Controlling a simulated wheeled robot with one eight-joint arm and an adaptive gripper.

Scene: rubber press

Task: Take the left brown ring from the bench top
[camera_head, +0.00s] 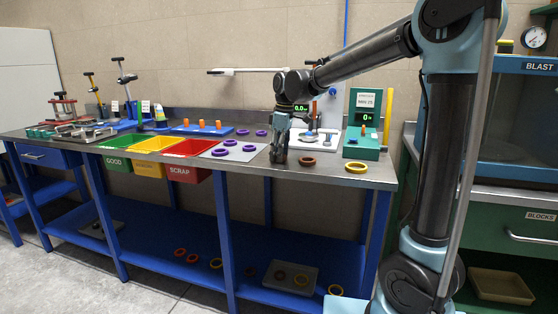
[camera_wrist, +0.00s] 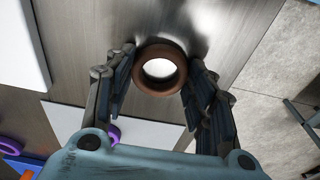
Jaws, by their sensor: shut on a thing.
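A brown ring (camera_wrist: 160,88) sits between the two fingertips of my gripper (camera_wrist: 161,60) in the wrist view, and the fingers are shut on it. In the head view my gripper (camera_head: 278,158) points down at the bench top (camera_head: 255,172), just right of the grey mat. The held ring is hidden or too small to make out there. I cannot tell whether it touches the bench. Another brown ring (camera_head: 307,161) lies flat on the bench to the right of my gripper.
A yellow ring (camera_head: 356,167) lies further right, before a green scale (camera_head: 362,140). Several purple rings lie on and near the grey mat (camera_head: 213,153) at left. A red scrap bin (camera_head: 188,147) stands left of it. A white-based device (camera_head: 318,138) stands behind my gripper.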

